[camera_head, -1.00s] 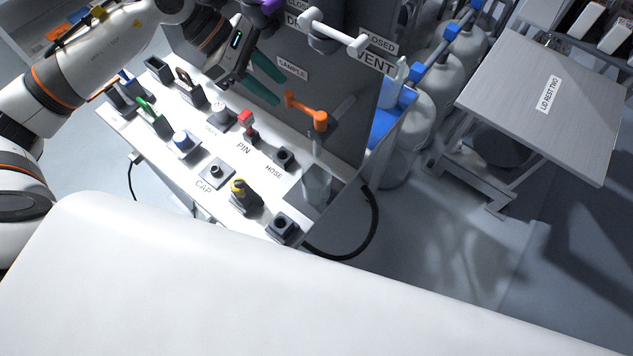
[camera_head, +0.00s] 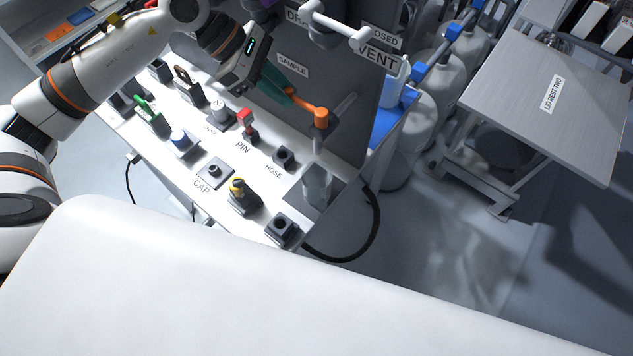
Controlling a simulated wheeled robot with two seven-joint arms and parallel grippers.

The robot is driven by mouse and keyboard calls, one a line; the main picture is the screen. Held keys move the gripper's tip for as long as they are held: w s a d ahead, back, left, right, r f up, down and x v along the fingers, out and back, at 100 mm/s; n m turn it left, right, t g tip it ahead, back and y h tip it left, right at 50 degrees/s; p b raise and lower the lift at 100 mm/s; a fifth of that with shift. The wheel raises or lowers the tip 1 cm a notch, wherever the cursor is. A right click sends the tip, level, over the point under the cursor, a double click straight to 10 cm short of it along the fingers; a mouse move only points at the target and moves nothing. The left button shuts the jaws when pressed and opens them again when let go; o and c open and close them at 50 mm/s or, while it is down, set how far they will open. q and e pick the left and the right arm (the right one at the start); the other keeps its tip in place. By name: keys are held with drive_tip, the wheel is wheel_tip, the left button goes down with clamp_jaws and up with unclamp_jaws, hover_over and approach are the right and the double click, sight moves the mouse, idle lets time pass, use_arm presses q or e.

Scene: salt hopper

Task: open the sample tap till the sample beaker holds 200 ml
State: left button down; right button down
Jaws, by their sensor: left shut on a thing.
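The sample tap has an orange handle (camera_head: 308,104) on the grey panel, to the right of the SAMPLE label (camera_head: 293,65). My left gripper (camera_head: 286,94) comes in from the upper left, its teal fingers shut on the free left end of the handle. The clear sample beaker (camera_head: 317,187) stands upright below the tap, at the right end of the white bench. I cannot read its level or tell whether anything is running into it. My right gripper is out of view.
White VENT and drain handles (camera_head: 340,27) stick out of the panel above the tap. The white bench (camera_head: 222,150) holds a red pin (camera_head: 244,117), a yellow-topped part (camera_head: 238,189) and several holders. A lid rest table (camera_head: 545,100) stands at the right.

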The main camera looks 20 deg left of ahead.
use_arm(q)
drive_tip(key=shift+w, duration=0.1)
idle(0.3)
drive_tip(key=s+n+t+b, duration=0.2)
drive_tip(key=n+b, duration=0.1)
drive_tip(key=shift+a+y, duration=0.15)
drive_tip(key=shift+y, duration=0.25)
drive_tip(key=shift+r, duration=0.1)
